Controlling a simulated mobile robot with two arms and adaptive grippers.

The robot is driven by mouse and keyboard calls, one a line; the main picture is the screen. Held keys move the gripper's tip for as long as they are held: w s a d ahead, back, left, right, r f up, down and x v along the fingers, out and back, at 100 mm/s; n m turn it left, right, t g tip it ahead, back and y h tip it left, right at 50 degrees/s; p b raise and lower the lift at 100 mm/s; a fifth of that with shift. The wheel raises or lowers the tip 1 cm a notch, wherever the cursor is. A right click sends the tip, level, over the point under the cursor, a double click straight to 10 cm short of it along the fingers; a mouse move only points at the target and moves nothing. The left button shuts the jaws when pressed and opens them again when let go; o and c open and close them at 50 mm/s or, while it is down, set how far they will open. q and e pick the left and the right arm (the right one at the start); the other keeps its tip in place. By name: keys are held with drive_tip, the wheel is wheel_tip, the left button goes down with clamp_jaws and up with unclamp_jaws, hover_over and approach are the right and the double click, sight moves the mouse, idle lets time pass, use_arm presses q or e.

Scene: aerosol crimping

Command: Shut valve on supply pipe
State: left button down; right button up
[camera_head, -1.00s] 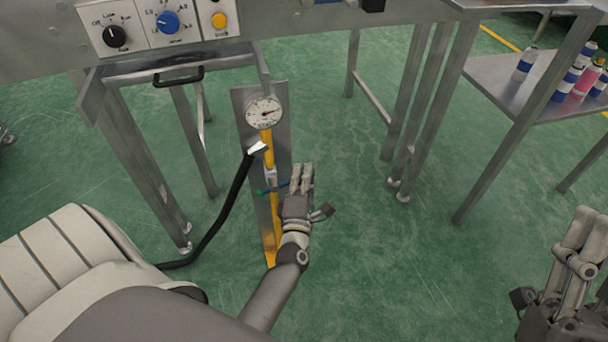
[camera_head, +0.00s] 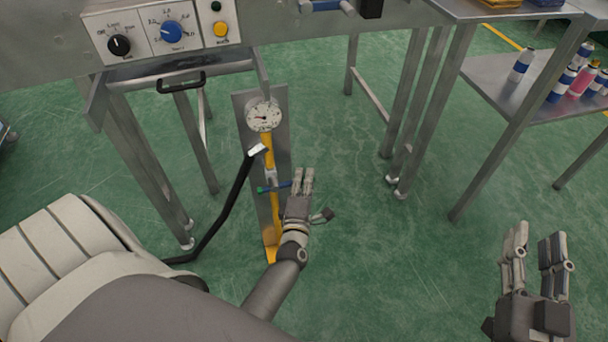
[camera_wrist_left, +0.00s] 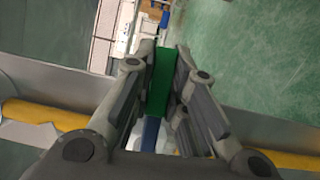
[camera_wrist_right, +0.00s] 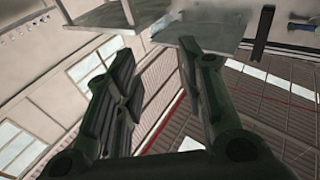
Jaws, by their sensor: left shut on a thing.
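The yellow supply pipe (camera_head: 267,152) runs down a grey upright plate below the panel. A round gauge (camera_head: 264,115) sits near its top. The valve handle (camera_head: 282,186) is a blue bar with a green end, lying crosswise over the pipe, nearly level. My left gripper (camera_head: 303,177) is at the handle's right side, partly hiding it. In the left wrist view, the green part of the handle (camera_wrist_left: 161,82) lies between the fingers, which are shut on it. My right gripper (camera_head: 536,240) is open and empty at the lower right, away from the pipe.
A control panel (camera_head: 165,32) with knobs is above. A black hose with a white end (camera_head: 229,205) passes left of the pipe. Table legs (camera_head: 404,110) stand to the right. A side table (camera_head: 495,82) holds several cans. The floor between is clear.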

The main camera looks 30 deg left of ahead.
use_arm(q)
drive_tip(key=shift+f+m+p, duration=0.25)
drive_tip(key=shift+m+p, duration=0.15)
drive_tip(key=shift+f, duration=0.2)
use_arm(e)
drive_tip(key=shift+s+d+f+g+h, duration=0.1)
drive_tip(key=shift+d+f+g+h, duration=0.1)
drive_tip(key=shift+f+g, duration=0.5)
drive_tip(key=shift+s+d+f+g+h, duration=0.1)
drive_tip(key=shift+f+g+h, duration=0.15)
drive_tip(key=shift+f, duration=0.8)
drive_tip(key=shift+d+f+g+h, duration=0.15)
drive_tip(key=shift+f+g, duration=0.4)
drive_tip(key=shift+f, duration=0.3)
use_arm(q)
drive_tip(key=shift+g, duration=0.3)
drive_tip(key=c, duration=1.4)
unclamp_jaws()
use_arm(e)
drive_tip(key=shift+f, duration=0.1)
